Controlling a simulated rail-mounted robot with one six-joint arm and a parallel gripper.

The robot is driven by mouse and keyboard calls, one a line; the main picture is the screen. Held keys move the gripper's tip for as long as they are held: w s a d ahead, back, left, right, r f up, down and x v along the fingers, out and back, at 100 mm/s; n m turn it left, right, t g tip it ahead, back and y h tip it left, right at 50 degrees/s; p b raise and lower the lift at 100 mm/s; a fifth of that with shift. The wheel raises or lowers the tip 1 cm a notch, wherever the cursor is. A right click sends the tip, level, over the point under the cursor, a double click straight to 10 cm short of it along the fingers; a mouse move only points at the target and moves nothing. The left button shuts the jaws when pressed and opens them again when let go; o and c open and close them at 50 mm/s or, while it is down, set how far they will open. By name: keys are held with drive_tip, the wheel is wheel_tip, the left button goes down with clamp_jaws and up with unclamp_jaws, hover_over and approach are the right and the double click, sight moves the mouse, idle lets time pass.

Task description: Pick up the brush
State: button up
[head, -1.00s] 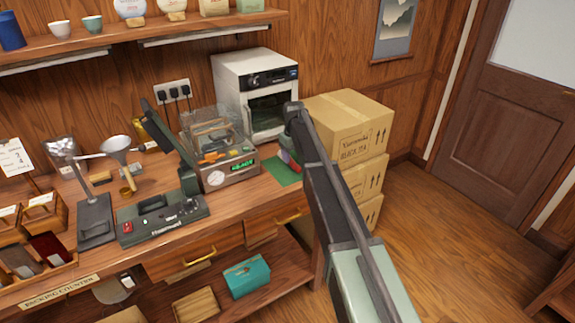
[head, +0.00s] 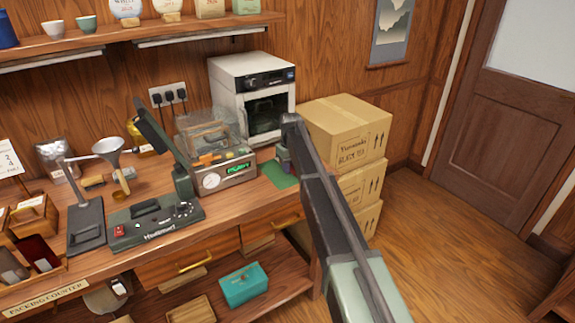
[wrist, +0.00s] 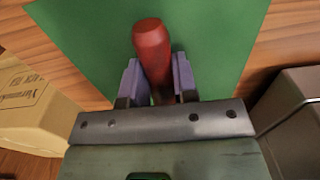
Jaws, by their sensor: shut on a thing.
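The brush shows in the wrist view as a rounded red handle (wrist: 152,45) standing up from the green mat (wrist: 85,50). Its lower end and bristles are hidden between the jaws. My gripper (wrist: 157,80) is shut on the handle, with one purple-grey finger on each side. In the head view my gripper (head: 283,160) is small and partly behind my arm, low over the mat (head: 277,176) at the right end of the counter.
The scale with its clear cover (head: 222,170) stands left of the mat. A white oven (head: 252,95) is behind it. Stacked cardboard boxes (head: 345,130) stand close on the right. The press-like device (head: 155,215) and funnel (head: 108,147) are farther left.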

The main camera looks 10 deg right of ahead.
wheel_tip(320, 180, up, 20)
drive_tip(key=p, duration=2)
